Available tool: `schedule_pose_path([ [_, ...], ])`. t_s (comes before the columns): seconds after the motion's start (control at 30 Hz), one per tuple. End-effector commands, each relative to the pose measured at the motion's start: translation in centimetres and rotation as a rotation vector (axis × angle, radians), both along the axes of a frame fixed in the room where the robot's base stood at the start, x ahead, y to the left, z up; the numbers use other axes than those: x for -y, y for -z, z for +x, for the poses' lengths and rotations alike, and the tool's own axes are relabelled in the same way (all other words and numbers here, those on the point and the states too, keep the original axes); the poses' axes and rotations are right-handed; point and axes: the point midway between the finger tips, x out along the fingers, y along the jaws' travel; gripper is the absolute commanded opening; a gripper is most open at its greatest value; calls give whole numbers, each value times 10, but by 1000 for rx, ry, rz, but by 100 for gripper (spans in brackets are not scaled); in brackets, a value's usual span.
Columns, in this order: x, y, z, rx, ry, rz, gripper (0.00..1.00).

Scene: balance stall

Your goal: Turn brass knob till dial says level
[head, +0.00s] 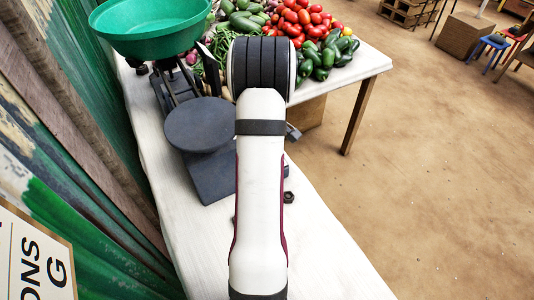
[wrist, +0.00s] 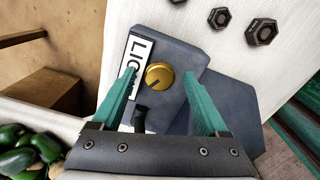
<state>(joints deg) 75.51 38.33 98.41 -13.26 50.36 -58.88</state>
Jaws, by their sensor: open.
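The brass knob (wrist: 159,76) sits on the grey face of the balance (wrist: 185,45) in the wrist view. A dark pointer mark shows on the knob, toward its lower left. Beside it is a white label (wrist: 137,65) with black letters, partly hidden by a finger. My gripper (wrist: 165,75) is open, with one teal finger on each side of the knob and apart from it. A small black part (wrist: 140,118) lies just below the knob. In the head view the balance (head: 213,175) is partly behind my arm. I cannot make out a dial reading.
Dark hex weights (wrist: 262,32) lie on the white tabletop (head: 325,255). A green pan (head: 150,45) and a dark round plate (head: 200,125) top the balance. Tomatoes (head: 300,18) and green peppers (head: 325,55) are piled behind. A green wall (head: 85,60) bounds the left.

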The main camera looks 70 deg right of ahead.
Motion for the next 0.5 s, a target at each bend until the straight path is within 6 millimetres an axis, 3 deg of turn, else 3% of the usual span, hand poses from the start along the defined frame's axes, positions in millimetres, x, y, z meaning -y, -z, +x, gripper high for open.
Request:
schedule_pose_path([
  [0.23, 0, 1, 0, 0, 0, 0, 75],
  [0.5, 0, 0, 0, 0, 0, 0, 26],
])
